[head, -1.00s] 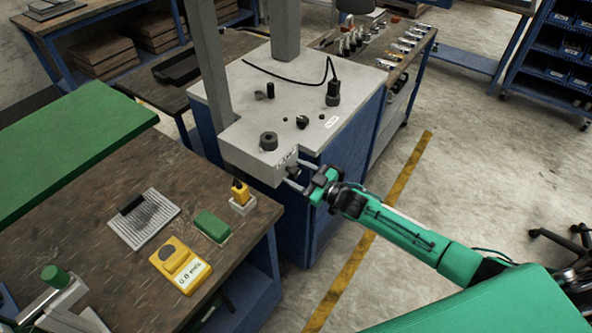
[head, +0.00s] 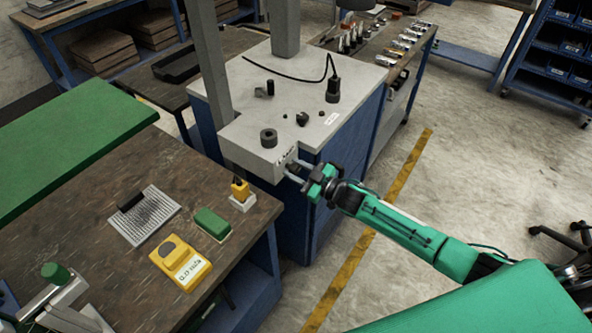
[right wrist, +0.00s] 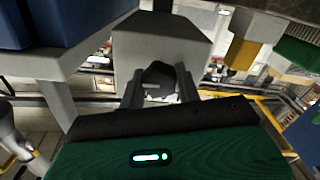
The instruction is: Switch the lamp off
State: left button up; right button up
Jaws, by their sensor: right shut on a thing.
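A grey box-shaped housing (head: 250,150) juts from the front of the grey-topped blue cabinet, with a round black knob (head: 268,138) on top and a pale marked scale (head: 287,156) on its end face. My right gripper (head: 293,171) is at that end face, shut on a dark knob. In the right wrist view the dark knob (right wrist: 158,74) sits between the two fingers, against the grey housing (right wrist: 160,45). The fingers partly hide the knob, and its setting cannot be read. I cannot tell whether a lamp is lit.
The cabinet top (head: 325,115) carries a black cable plug (head: 333,90) and small dark knobs. The wooden bench (head: 95,235) at left holds a yellow device (head: 181,264), a green block (head: 212,224) and a ribbed plate (head: 144,215). Open floor (head: 470,180) lies to the right.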

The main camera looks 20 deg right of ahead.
jog(key=n+b, duration=0.1)
jog(key=n, duration=0.1)
jog(key=n+b, duration=0.1)
jog(key=n, duration=0.1)
jog(key=shift+f+n, duration=0.2)
jog(key=shift+n, duration=0.1)
jog(key=n+b, duration=0.2)
jog(key=n, duration=0.2)
jog(key=shift+n, duration=0.3)
jog(key=n+b, duration=0.2)
jog(key=n, duration=0.2)
jog(key=shift+b, duration=0.35)
jog(key=shift+n+b, duration=0.75)
jog(key=shift+n, duration=1.25)
jog(key=o, duration=1)
jog(key=shift+c, duration=0.2)
jog(key=shift+s, duration=0.1)
